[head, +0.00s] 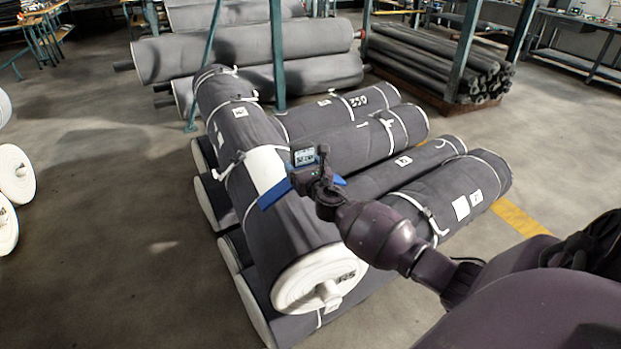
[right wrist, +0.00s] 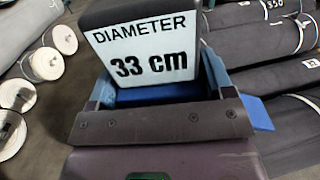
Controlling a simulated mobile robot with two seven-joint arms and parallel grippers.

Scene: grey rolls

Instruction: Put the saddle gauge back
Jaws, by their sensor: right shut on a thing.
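The saddle gauge (head: 304,156) is a small device with a dark-framed display and blue splayed legs. In the right wrist view its display (right wrist: 148,52) reads "DIAMETER 33 cm". My right gripper (head: 316,180) is shut on it. The gauge shows over the upper side of the top grey roll (head: 250,152), beside a white patch on that roll. I cannot tell whether its legs touch the roll. My left gripper is not in view.
The top roll lies across several strapped grey rolls (head: 460,188). More large rolls (head: 250,50) lie behind, near teal posts (head: 277,55). A stack of thin dark rolls (head: 440,65) stands at the back right. White roll ends (head: 14,175) show at the left.

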